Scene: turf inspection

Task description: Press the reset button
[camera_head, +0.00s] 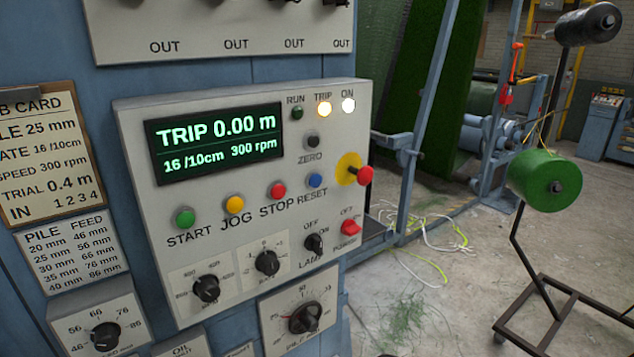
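The blue reset button (315,180) sits on the face of a light grey control panel (140,227), with the word RESET below it. The red STOP button (278,190) is to its left and the black ZERO button (311,141) is above it. A red mushroom button on a yellow disc (364,174) juts out to its right. The display (215,142) reads TRIP 0.00 m, 16/10cm, 300 rpm. My gripper is not in view.
Several black knobs (206,289) stick out below the buttons. A red switch (350,228) is at the panel's lower right. A green spool on a stand (545,180) is at the right. Loose yarn (430,240) lies on the concrete floor, which is otherwise fairly open.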

